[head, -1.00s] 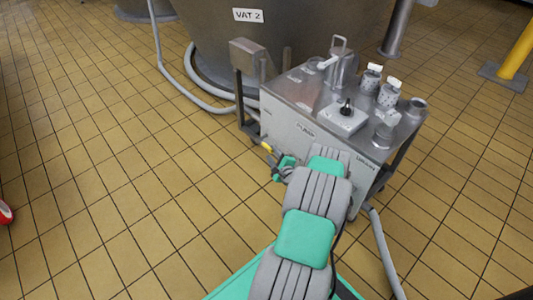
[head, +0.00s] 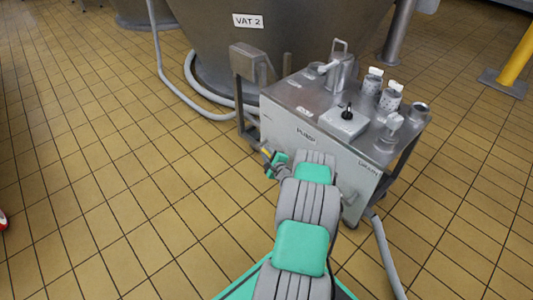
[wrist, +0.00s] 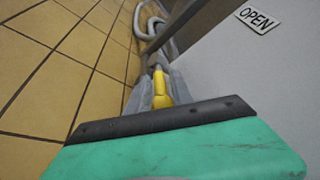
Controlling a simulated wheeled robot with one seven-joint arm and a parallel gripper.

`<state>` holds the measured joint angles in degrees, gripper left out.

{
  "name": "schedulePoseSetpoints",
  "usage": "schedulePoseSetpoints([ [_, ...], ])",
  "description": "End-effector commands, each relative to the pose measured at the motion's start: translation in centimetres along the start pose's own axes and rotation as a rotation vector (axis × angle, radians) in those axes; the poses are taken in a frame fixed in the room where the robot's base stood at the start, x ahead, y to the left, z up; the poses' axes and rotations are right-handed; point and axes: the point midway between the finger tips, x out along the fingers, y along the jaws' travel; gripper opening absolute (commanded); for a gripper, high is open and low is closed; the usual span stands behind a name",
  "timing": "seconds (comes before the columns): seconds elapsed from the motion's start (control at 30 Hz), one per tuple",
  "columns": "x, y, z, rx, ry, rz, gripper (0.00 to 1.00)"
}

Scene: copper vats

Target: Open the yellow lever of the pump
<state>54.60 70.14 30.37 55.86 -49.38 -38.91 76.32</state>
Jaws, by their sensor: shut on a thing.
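The pump (head: 290,128) is a steel cart with a pale front panel lettered PUMP and DRAIN. Its yellow lever (wrist: 162,92) sticks out low beside the panel in the wrist view. In the head view only a small yellow bit of the lever (head: 265,151) shows at the cart's left lower side. My gripper (wrist: 158,84) has a grey finger on each side of the lever and is shut on it. In the head view my gripper (head: 271,163) is small and partly hidden by my arm. An OPEN label (wrist: 257,18) is on the panel, right of the lever.
The vat (head: 290,30) stands behind with a grey hose (head: 195,100). Another hose (head: 385,255) runs from the cart's right side.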

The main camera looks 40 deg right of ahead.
Motion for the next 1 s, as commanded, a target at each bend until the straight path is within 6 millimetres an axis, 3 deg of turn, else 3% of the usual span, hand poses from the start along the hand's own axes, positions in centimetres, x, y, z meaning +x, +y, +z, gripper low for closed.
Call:
schedulePoseSetpoints([
  [0.1, -0.02, 0.06, 0.0, 0.0, 0.0, 0.001, 0.0],
  [1.0, -0.03, 0.14, 0.02, 0.001, 0.0, 0.002, 0.0],
])
